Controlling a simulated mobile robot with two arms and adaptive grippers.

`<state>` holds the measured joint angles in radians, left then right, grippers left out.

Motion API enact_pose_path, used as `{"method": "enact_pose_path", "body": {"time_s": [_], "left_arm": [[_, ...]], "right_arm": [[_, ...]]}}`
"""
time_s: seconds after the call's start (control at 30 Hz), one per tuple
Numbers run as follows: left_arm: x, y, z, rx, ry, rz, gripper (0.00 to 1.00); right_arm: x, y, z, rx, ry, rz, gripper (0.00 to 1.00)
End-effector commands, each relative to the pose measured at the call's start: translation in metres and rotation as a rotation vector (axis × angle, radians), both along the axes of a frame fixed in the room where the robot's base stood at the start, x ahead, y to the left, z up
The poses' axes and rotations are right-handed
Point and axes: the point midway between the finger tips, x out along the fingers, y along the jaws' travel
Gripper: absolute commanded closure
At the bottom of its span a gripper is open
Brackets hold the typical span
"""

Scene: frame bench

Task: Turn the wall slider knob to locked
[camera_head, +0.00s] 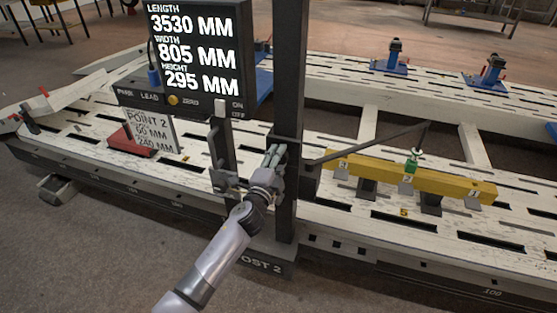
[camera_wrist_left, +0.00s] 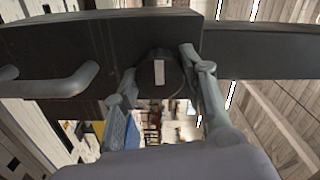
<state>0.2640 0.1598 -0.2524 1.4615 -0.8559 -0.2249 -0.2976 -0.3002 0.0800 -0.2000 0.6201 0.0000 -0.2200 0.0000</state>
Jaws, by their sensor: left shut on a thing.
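My left gripper (camera_head: 271,163) reaches up to the slider on the dark post (camera_head: 290,75) marked post 2. In the left wrist view its two fingers (camera_wrist_left: 160,88) stand on either side of a dark round knob (camera_wrist_left: 172,80) with a pale upright mark, and are shut on it. The knob sits on a dark slider body (camera_wrist_left: 48,48) with a grey bar handle (camera_wrist_left: 50,84) to its left. In the head view the gripper hides the knob. No lock wording is readable. My right gripper is in neither view.
A display (camera_head: 196,50) with a lead panel stands left of the post. A yellow beam (camera_head: 450,184) on stands and a thin dark arm (camera_head: 370,147) lie to the right. The white slotted bench (camera_head: 365,240) runs underneath. Blue clamps (camera_head: 393,60) stand at the back.

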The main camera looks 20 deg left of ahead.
Motion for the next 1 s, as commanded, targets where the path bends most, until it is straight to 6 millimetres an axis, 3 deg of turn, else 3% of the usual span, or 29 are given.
{"method": "enact_pose_path", "body": {"time_s": [0.57,0.6,0.87,1.0], "left_arm": [[-0.0003,-0.0005,-0.0011,0.033,0.001,-0.001,0.89],[-0.0003,-0.0005,-0.0011,0.033,0.001,-0.001,0.59],[-0.0001,-0.0003,-0.0006,0.031,0.000,0.000,0.42],[-0.0001,-0.0003,-0.0003,0.030,0.000,0.000,0.41]], "right_arm": [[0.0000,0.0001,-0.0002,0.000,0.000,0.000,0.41],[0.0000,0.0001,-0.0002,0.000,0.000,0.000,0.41],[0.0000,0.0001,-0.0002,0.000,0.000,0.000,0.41],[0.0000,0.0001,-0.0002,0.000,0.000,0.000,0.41]]}}
